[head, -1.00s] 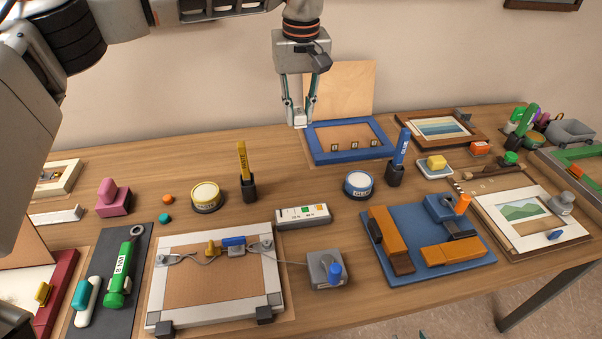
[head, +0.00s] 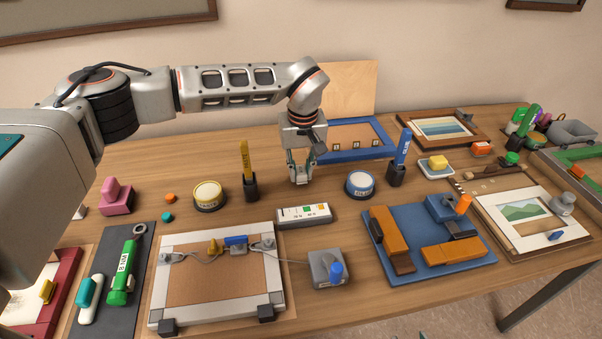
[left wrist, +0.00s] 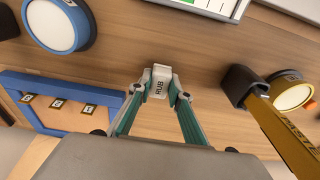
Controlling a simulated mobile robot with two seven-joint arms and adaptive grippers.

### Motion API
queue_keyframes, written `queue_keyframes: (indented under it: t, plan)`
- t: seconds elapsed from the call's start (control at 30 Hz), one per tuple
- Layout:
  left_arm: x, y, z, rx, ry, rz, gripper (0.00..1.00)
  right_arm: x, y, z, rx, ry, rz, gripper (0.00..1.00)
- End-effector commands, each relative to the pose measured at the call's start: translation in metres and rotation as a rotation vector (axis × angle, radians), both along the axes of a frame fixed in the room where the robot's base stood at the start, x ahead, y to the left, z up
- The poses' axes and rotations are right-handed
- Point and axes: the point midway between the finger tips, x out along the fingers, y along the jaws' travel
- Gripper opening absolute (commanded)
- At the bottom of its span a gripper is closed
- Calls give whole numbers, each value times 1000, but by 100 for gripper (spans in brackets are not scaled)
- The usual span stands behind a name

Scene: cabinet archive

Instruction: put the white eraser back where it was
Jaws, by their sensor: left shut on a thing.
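My left gripper (head: 300,178) hangs fingers down over the table, between the yellow-labelled tin and the blue-labelled tin, behind the white labelled box. It is shut on the white eraser, which is marked RUB in the left wrist view (left wrist: 160,82). Both fingertips press its sides. In the head view the eraser is small and mostly hidden by the fingers. I cannot tell whether it touches the wood.
The white labelled box (head: 303,215) lies in front of the gripper. A yellow marker in a dark holder (head: 250,187) stands left, the blue-labelled tin (head: 360,184) right. The blue frame (head: 318,155) lies behind. Bare wood surrounds the gripper between these.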

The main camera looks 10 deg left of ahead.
Motion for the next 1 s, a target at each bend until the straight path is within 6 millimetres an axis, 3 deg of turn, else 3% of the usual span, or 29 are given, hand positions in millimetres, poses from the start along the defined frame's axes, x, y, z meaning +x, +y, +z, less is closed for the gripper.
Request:
queue_keyframes:
  t: [0.1, 0.47, 0.5, 0.57, 1.0]
  plan:
    - [0, 0, -13, -1, 0, 0, 0, 0, 0, 1, 0, 0, 0, 40]
    - [0, 0, -16, 0, -1, 0, 0, -1, 0, -2, -1, 5, 0, 40]
    - [0, 0, -17, 0, -1, 1, 24, -2, 0, -3, -1, 6, 0, 40]
    - [0, 0, -16, 0, -1, 1, 35, -2, 0, -3, -2, 7, 0, 40]
    - [1, 0, -8, -2, -4, 0, 35, -2, 0, -3, -1, 6, 0, 40]
